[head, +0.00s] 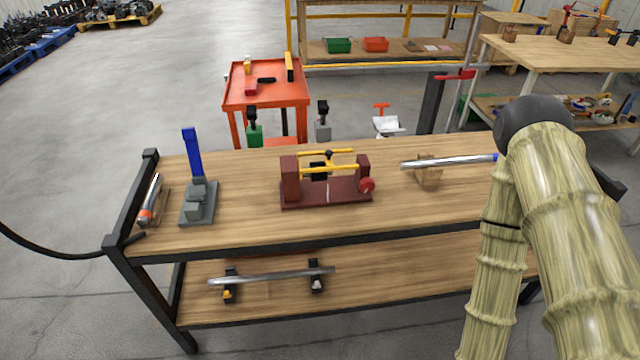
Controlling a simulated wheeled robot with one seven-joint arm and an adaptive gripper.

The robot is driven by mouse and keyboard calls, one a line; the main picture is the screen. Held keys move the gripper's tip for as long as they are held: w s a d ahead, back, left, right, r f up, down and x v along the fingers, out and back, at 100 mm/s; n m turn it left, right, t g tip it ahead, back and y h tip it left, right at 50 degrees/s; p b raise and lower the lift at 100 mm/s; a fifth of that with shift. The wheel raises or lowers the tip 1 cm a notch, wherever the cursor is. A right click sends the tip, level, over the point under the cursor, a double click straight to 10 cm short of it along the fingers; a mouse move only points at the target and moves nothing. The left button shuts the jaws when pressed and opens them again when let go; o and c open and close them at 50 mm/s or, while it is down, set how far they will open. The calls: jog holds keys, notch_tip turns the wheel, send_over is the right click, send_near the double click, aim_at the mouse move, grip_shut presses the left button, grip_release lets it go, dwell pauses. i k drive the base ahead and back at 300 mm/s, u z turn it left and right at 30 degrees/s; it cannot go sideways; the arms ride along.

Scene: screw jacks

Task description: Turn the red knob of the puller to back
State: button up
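The puller (330,190) stands on the wooden top of the workbench, near its middle. It has a dark red base, a block at each end and yellow rods between them. A black carriage (319,172) sits between the blocks. The round red knob (367,185) is on the right end of the puller, facing the front right. My arm comes in at the right side of the head view, over the right part of the bench. My gripper is not visible in this view. Nothing touches the puller or its knob.
A grey stand with a blue lever (193,155) and a metal tool (150,199) are to the left. A metal bar on a wooden block (429,178) lies right of the puller. The bench (250,215) is clear in front of it. A red cart (265,97) stands behind.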

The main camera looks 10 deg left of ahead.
aim_at(367, 185)
jog(key=u, duration=0.45)
jog(key=k, duration=1.05)
jog(key=u, duration=0.4)
jog(key=i, duration=0.55)
jog(key=u, duration=0.2)
